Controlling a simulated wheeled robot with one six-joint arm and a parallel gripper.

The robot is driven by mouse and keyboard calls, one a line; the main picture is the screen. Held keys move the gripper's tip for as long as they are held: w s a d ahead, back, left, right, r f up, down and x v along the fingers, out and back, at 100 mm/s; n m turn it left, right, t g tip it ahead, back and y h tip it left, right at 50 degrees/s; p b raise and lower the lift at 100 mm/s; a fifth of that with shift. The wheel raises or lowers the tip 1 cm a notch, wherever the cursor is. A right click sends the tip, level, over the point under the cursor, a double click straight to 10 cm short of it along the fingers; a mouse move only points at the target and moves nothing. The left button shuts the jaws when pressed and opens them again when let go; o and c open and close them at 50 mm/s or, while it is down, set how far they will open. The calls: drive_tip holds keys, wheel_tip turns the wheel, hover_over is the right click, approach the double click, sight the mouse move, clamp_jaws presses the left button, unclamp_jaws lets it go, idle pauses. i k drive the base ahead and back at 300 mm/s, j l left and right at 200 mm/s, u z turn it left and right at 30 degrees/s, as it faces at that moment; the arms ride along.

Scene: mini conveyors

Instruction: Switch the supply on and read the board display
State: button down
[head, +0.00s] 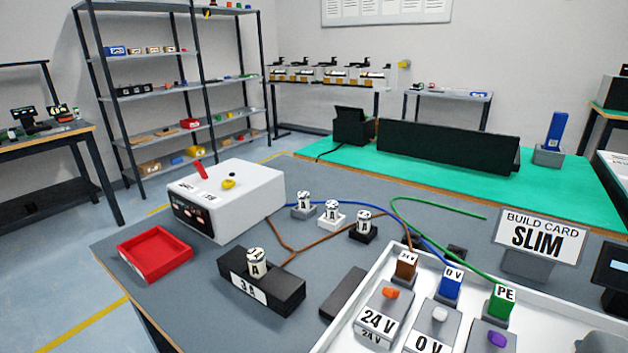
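The supply appears to be the white box (245,200) on the grey bench at the left. A red lever (200,170) stands tilted on its top, beside a yellow knob (228,184). A dark panel (190,213) is on its front; I cannot read it. Brown wires run from the box toward a white tray board (340,325) with 24 V, 0 V and PE terminals. A dark screen-like unit (612,268) is cut off at the right edge; I cannot tell whether it is the board display, and no reading shows. My gripper is not in view.
A black 3 A fuse holder (285,294) and a red empty tray (155,254) stand near the front. Several small labelled fuses stand behind. A BUILD CARD SLIM sign (538,237) stands at the right. Blue, green and brown wires cross the bench. A green-topped bench (420,182) lies behind.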

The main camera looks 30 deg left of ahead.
sight(199, 167)
drive_tip(key=u, duration=1.35)
